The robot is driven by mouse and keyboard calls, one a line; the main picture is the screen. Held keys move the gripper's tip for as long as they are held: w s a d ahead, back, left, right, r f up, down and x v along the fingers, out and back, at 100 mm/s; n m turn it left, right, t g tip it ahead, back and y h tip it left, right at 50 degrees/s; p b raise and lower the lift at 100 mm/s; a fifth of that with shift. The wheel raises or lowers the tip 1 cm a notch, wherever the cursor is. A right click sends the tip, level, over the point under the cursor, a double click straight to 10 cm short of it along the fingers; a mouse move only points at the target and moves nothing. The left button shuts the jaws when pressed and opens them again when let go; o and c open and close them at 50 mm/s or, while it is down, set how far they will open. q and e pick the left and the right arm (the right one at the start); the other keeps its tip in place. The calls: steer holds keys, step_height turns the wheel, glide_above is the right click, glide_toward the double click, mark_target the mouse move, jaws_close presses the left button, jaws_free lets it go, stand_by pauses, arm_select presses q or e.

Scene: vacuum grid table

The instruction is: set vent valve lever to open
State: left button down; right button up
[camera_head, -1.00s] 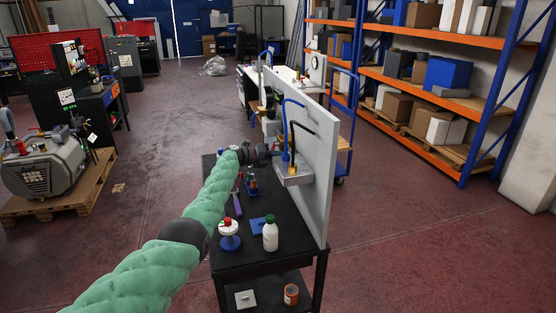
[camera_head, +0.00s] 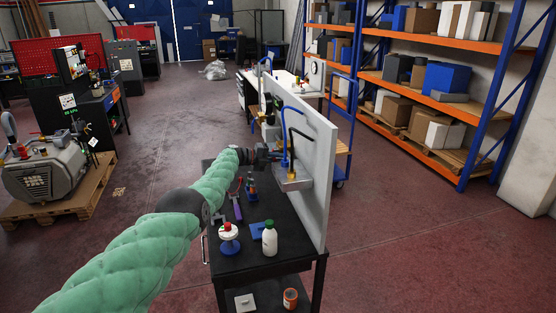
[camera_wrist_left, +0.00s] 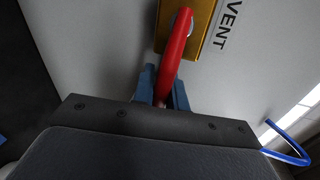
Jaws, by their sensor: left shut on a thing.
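The red vent valve lever (camera_wrist_left: 175,52) shows in the left wrist view, pivoting on a brass valve body (camera_wrist_left: 203,18) fixed to the pale panel. A label reading VENT (camera_wrist_left: 229,24) sits to its right. The lever runs down from its pivot, slightly tilted, to my left gripper (camera_wrist_left: 163,92), whose blue-grey fingers are shut on its lower end. In the head view my left gripper (camera_head: 268,154) is at the panel's left face (camera_head: 317,180); the lever is hidden there. My right gripper is not in view.
A metal block with blue and black tubes (camera_head: 292,181) juts from the panel close beside my gripper. On the black cart (camera_head: 285,262) stand a white bottle (camera_head: 269,240) and a red-topped item (camera_head: 228,238).

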arm_select(q)
steer(key=shift+r, duration=0.15)
steer(key=c, duration=1.4)
jaws_free()
steer(key=shift+w, duration=0.1)
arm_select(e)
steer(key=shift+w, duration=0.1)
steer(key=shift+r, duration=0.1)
